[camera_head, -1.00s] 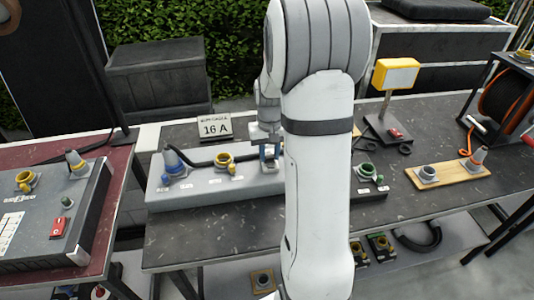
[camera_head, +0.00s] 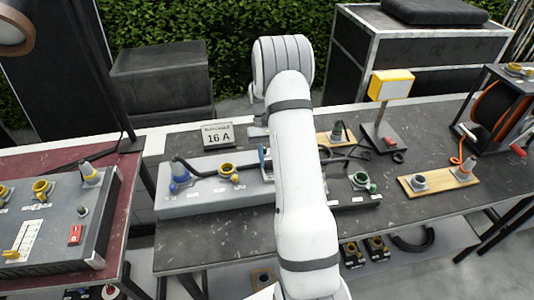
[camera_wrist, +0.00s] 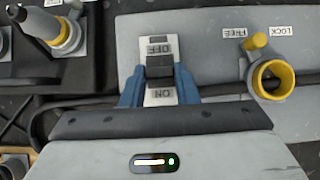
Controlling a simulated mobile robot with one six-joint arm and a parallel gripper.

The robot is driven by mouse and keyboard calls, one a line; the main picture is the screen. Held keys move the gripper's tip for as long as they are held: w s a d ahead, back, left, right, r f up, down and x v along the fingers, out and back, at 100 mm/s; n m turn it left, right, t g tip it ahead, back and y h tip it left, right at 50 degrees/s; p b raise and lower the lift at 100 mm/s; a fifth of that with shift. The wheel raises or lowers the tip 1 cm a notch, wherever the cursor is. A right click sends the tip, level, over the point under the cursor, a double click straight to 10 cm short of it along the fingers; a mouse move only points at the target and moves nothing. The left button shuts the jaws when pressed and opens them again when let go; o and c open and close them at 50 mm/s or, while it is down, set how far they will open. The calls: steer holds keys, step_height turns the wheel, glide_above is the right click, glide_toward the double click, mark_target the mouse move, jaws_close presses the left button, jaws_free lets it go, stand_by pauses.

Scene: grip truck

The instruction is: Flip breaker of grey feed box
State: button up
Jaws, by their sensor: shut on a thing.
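The grey feed box (camera_head: 205,208) is a long, low box on the middle table. It also shows in the wrist view (camera_wrist: 215,22). Its breaker has a black lever (camera_wrist: 160,67) on a pale plate (camera_wrist: 159,97), with OFF at the far end and ON at the near end, both upside down. The lever sits between the two labels; which way it is thrown I cannot tell. My gripper (camera_wrist: 160,84) has its blue fingers on either side of the lever and is shut on it. In the head view my arm hides most of the gripper and the breaker.
A yellow-ringed socket (camera_wrist: 272,79) with LOCK and FREE labels sits right of the breaker in the wrist view. A 16 A sign (camera_head: 217,136) stands behind the box. A wooden board (camera_head: 438,184) and a yellow-topped stand (camera_head: 391,84) are at right. Another box (camera_head: 50,228) is at left.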

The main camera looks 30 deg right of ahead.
steer(key=g, duration=0.1)
steer(key=w+g+y, duration=0.1)
steer(key=shift+w+d+f+g, duration=0.15)
steer(key=shift+f+g, duration=0.05)
steer(key=shift+g, duration=0.2)
steer(key=shift+w+g, duration=0.25)
steer(key=shift+g, duration=0.35)
steer(key=o, duration=1)
steer(key=shift+f, duration=0.1)
